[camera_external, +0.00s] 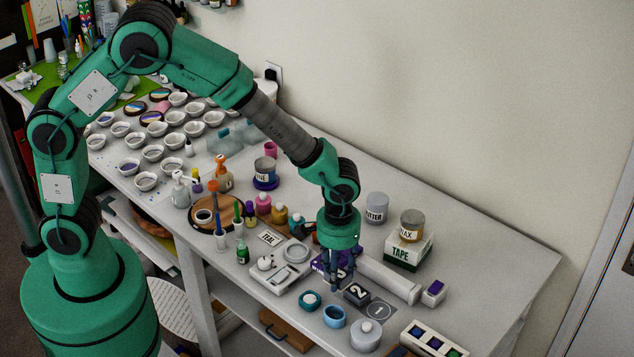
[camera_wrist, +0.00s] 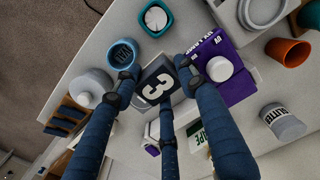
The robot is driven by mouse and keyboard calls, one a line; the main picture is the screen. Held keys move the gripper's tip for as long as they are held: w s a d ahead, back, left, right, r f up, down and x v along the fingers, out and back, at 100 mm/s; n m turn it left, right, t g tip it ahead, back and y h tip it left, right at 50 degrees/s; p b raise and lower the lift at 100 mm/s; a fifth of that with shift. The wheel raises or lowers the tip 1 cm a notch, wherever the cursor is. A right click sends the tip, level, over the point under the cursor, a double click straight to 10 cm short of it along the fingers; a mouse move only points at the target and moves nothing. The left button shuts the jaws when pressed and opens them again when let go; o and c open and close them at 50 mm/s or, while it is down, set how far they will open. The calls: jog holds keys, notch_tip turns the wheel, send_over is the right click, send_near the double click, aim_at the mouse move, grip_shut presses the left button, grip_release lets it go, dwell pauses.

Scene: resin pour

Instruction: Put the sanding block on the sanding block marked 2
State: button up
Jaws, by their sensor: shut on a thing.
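My gripper (camera_external: 338,278) points down over the front right of the table, its blue fingers shut on a dark sanding block marked 3. In the wrist view, the block marked 3 (camera_wrist: 157,88) sits between the fingertips (camera_wrist: 156,82), its white numeral facing the camera. In the external view, fingers partly cover the block. The dark sanding block marked 2 (camera_external: 357,292) is just right of and in front of the fingertips. I cannot tell the gap between the two blocks. Block 2 is not clearly visible in the wrist view.
A grey square marked 1 (camera_external: 380,310) lies right of block 2. A blue cup (camera_external: 334,316), a teal container (camera_external: 310,300) and a pale jar (camera_external: 366,335) stand in front. A purple box (camera_wrist: 225,72) is close to the fingers. A white roll (camera_external: 388,277) lies behind.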

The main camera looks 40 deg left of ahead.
aim_at(357, 290)
jog(key=shift+w+d+f, duration=0.2)
jog(key=shift+w+d, duration=1.25)
jog(key=shift+w, duration=0.2)
jog(key=shift+w+d, duration=0.35)
jog(key=shift+w, duration=0.05)
jog(key=shift+f+b, duration=0.4)
jog(key=shift+f, duration=1.35)
jog(key=shift+s+f, duration=0.1)
jog(key=shift+f, duration=0.05)
jog(key=o, duration=1.2)
jog(key=shift+c, duration=0.2)
notch_tip(357, 290, up, 12)
jog(key=p, duration=0.1)
